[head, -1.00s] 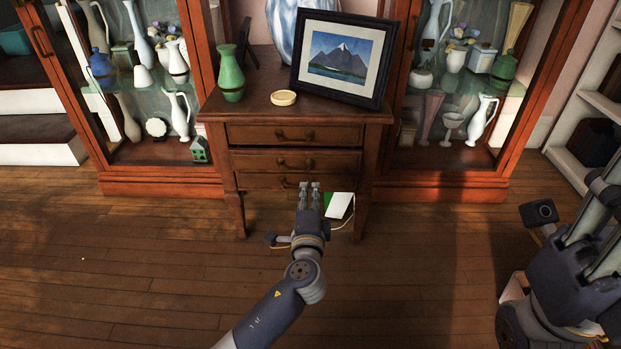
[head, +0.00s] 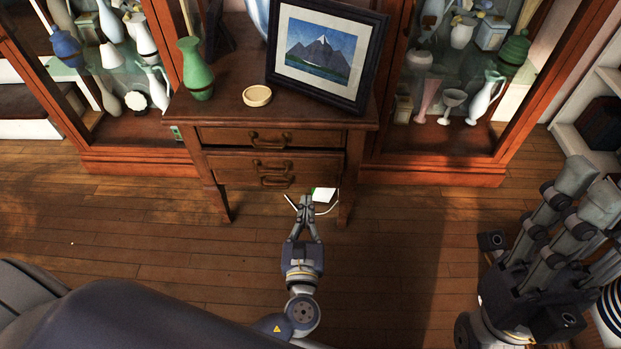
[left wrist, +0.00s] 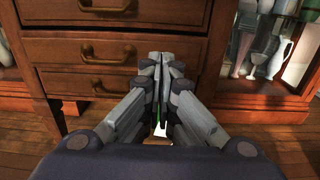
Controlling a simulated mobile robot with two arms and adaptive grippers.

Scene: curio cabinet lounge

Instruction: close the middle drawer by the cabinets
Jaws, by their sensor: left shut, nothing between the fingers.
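The wooden chest (head: 190,112) stands between the glass cabinets. Its top drawer (head: 225,136) looks flush. The middle drawer (head: 228,166) sits below it with a curved handle; how far it stands out is hard to tell. The bottom drawer is mostly hidden in the head view; its front (left wrist: 70,84) shows in the left wrist view under the middle drawer (left wrist: 60,50). My left gripper (head: 306,198) is shut and empty, low before the right part of the drawer fronts, with no clear contact. My right gripper (head: 588,190) is raised at the right, away from the chest; its jaw gap is unclear.
On the chest stand a green vase (head: 194,70), a round cream lid (head: 257,96) and a framed mountain picture (head: 322,52). A white and green item (head: 324,194) shows beneath the chest, with a white cord. Glass cabinets hold several vases. The wooden floor (head: 150,225) in front is clear.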

